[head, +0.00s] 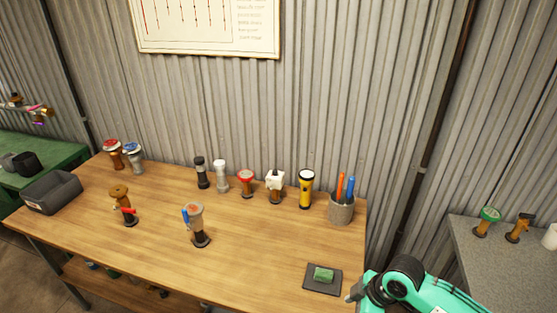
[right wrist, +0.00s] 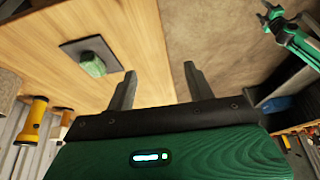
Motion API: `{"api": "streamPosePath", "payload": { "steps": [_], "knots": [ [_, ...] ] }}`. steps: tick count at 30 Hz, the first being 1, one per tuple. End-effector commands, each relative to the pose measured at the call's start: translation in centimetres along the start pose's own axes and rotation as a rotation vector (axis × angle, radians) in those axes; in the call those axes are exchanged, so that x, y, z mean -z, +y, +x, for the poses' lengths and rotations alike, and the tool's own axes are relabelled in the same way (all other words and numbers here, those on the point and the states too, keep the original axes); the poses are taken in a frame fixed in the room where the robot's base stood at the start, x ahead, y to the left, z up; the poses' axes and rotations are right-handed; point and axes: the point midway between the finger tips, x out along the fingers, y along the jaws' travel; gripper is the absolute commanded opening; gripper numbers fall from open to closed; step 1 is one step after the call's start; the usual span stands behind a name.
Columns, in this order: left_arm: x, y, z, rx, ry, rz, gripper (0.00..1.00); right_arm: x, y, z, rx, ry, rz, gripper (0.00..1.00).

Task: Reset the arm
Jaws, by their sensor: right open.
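My right arm (head: 405,285) comes in at the bottom right of the head view, beside the right front corner of the wooden workbench (head: 262,275). Its gripper in the right wrist view (right wrist: 159,84) has two fingers spread apart with nothing between them. The fingers show against the bench edge and the floor. A dark pad (head: 313,284) with a green block (head: 324,274) lies on the bench just left of the right gripper; the block also shows in the right wrist view (right wrist: 93,63). A teal arm, seemingly my left, shows small in that view, its jaws (right wrist: 267,13) unclear.
Several valve-like fittings stand on the bench, with a yellow torch (head: 306,189) and a pen cup (head: 341,209) at the back right. A grey bin (head: 51,192) is at the left end. A grey counter (head: 490,260) stands right. The bench's front middle is clear.

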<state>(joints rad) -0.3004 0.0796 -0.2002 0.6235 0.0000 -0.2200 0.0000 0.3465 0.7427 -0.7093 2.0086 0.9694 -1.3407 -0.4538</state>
Motion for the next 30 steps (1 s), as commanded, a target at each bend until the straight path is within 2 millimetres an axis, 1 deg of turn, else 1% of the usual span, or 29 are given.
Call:
{"api": "streamPosePath", "payload": {
  "steps": [1,5,11,14,17,20,24,30],
  "knots": [
    [0.1,0.0,0.0,0.000,0.001,0.000,0.54,0.2,-0.7,0.3,0.001,0.007,0.007,0.54],
    [0.6,-0.1,0.1,0.001,0.006,0.000,0.54,0.8,-2.0,0.9,-0.012,0.018,0.032,0.54],
    [-0.1,0.0,0.0,0.000,-0.002,0.000,0.54,1.4,-4.6,1.7,-0.045,0.041,0.103,0.54],
    [-0.5,0.1,0.0,-0.001,-0.007,0.000,0.54,1.6,-6.3,1.9,-0.073,0.057,0.174,0.54],
    [-0.4,0.0,0.0,0.000,-0.007,0.000,0.54,1.3,-8.1,1.9,-0.114,0.066,0.277,0.54],
    [-0.3,0.0,0.0,0.000,-0.005,0.000,0.54,0.3,-9.7,1.5,-0.161,0.064,0.396,0.54],
    [-0.3,0.0,0.0,0.000,-0.005,0.000,0.54,-2.0,-11.7,0.6,-0.230,0.039,0.581,0.54],
    [-0.2,0.0,0.0,0.000,-0.004,0.000,0.54,-5.6,-14.0,-0.8,-0.313,-0.020,0.787,0.54]
  ]
}}
